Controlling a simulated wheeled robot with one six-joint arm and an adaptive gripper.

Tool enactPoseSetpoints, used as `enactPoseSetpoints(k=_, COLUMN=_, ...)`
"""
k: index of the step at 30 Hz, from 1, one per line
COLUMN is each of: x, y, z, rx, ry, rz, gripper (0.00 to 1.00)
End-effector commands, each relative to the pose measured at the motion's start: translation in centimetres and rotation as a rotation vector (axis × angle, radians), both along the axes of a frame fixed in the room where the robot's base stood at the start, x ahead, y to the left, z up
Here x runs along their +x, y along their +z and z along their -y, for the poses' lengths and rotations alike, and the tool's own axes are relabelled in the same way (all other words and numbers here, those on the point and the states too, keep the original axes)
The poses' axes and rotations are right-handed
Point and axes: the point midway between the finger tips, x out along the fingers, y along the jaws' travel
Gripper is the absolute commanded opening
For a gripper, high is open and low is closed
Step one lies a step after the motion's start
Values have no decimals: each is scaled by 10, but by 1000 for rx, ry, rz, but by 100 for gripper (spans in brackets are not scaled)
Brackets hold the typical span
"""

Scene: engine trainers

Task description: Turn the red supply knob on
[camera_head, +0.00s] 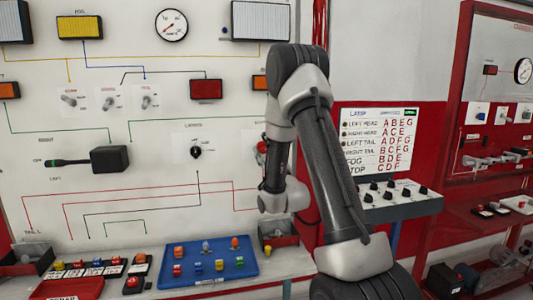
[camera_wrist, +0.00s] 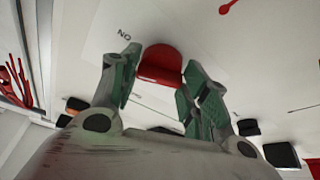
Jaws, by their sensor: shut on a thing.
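The red supply knob (camera_wrist: 160,62) sits on the white panel between my two green-padded fingers in the wrist view. My gripper (camera_wrist: 158,80) is shut on it, one finger at each side. The printed letters "ON" (camera_wrist: 124,34) show upside down beside the left finger. In the head view, only a bit of the red knob (camera_head: 262,147) shows at the left edge of my arm, on the right part of the panel. My arm hides the rest of the knob and most of my gripper there. The way the knob is turned cannot be told clearly.
A black lever switch (camera_head: 108,159) and a black rotary knob (camera_head: 196,152) are on the panel to the left. A blue tray (camera_head: 240,268) with several coloured pieces lies on the ledge below. A grey switch box (camera_head: 402,203) juts out at the right.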

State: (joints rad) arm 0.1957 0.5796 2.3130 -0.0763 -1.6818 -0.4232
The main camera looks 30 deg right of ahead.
Motion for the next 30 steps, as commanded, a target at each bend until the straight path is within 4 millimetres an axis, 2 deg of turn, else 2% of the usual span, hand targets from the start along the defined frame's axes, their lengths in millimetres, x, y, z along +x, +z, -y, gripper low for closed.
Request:
enactPoseSetpoints(k=6, x=1, y=-2, z=-2, rx=173, ry=0, rz=47, gripper=22)
enactPoseSetpoints(k=15, x=1, y=-2, z=-3, rx=340, ry=0, rz=94, gripper=22)
enactPoseSetpoints(k=30, x=1, y=-2, z=-3, rx=414, ry=-2, rz=115, gripper=22)
